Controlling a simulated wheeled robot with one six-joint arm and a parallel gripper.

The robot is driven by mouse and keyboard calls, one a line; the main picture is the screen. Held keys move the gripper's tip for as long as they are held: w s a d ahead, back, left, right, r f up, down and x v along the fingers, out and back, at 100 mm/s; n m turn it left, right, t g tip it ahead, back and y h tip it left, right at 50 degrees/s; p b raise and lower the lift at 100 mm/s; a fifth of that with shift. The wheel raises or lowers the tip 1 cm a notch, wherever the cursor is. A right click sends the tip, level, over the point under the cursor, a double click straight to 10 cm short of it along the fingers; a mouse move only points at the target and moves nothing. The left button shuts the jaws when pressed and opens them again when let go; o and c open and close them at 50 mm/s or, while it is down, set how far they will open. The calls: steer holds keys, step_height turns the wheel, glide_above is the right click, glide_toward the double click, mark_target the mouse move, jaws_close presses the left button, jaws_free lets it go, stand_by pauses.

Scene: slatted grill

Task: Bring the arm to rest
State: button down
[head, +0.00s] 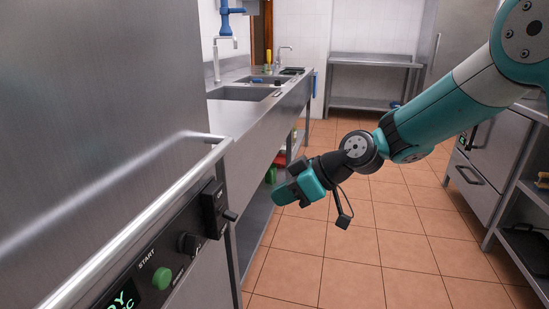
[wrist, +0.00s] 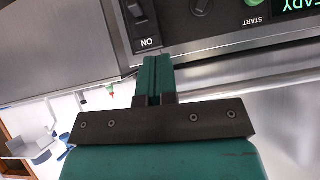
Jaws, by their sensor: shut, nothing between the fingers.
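My arm reaches in from the upper right in the head view, bent down and to the left. My gripper (head: 280,196) hangs in the air over the aisle, pointing left toward the steel appliance. In the wrist view my gripper (wrist: 155,62) has its two teal fingers pressed together, with nothing between them. The fingertips appear just below the appliance's control panel (wrist: 203,28), close to a black ON switch (wrist: 140,20). I cannot tell whether they touch it.
The steel appliance fills the left, with a long bar handle (head: 140,222) and a green START button (head: 162,278). A sink counter (head: 235,115) stands behind it. Steel units (head: 490,165) line the right. The tiled floor (head: 400,240) between is clear.

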steer(key=s+d+r+m+g+h, duration=0.15)
steer(key=s+d, duration=0.25)
steer(key=s, duration=0.5)
steer(key=s+d+r+m+h, duration=0.2)
steer(key=s+d+m+h, duration=0.15)
steer(key=s, duration=0.55)
steer(key=s+d+r+m+g+h, duration=0.1)
steer(key=s+d+r+m, duration=0.1)
steer(key=s+d, duration=0.5)
step_height(320, 180, up, 16)
steer(key=s+a+p, duration=0.1)
steer(key=s+p, duration=0.1)
steer(key=p, duration=1.4)
steer(key=shift+s+a, duration=0.2)
steer(key=shift+a, duration=0.1)
